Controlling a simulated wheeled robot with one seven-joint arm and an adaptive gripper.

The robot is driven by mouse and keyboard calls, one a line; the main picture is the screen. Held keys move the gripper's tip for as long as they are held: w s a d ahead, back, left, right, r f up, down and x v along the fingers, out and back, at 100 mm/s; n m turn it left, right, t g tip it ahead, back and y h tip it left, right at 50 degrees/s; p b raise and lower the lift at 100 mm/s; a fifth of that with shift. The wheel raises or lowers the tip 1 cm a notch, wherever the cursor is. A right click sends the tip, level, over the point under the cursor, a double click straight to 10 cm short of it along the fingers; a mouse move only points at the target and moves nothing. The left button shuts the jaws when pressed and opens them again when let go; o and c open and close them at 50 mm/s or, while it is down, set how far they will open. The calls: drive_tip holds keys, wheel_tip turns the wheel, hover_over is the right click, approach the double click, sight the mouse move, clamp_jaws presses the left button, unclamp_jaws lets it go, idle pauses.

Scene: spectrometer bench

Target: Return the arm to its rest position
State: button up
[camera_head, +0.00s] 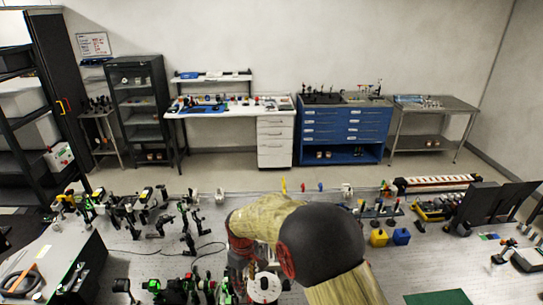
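My arm reaches up from the bottom edge, right of the middle. Its large dark joint and pale yellow links bend over to the left and then down over the optical bench (405,265). A white and red part shows near the bottom edge below the bend; I cannot tell whether it belongs to my wrist. My gripper's fingers cannot be made out. Nothing can be seen held.
Many small black and green optical mounts (186,235) crowd the bench's left half. Yellow (379,238) and blue (401,237) blocks, dark panels (478,205) and a green mat (437,298) are on the right. A white desk (276,145) and blue cabinet (342,130) stand behind.

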drive_tip(key=s+d+r+m+b, duration=0.3)
drive_tip(key=s+d+m+b, duration=0.3)
drive_tip(key=s+d+b, duration=0.8)
drive_tip(key=s+d+f+m+t+b, duration=0.2)
drive_tip(key=s+d+b, duration=0.4)
drive_tip(key=b, duration=0.3)
drive_tip(key=s+d+f+m+t+b, duration=0.2)
drive_tip(key=s+d+f+t+b, duration=0.1)
drive_tip(key=s+d+b, duration=0.4)
drive_tip(key=shift+s+d+f+m+t+b, duration=0.3)
drive_tip(key=shift+s+f+b, duration=0.3)
drive_tip(key=shift+b, duration=0.45)
idle(0.7)
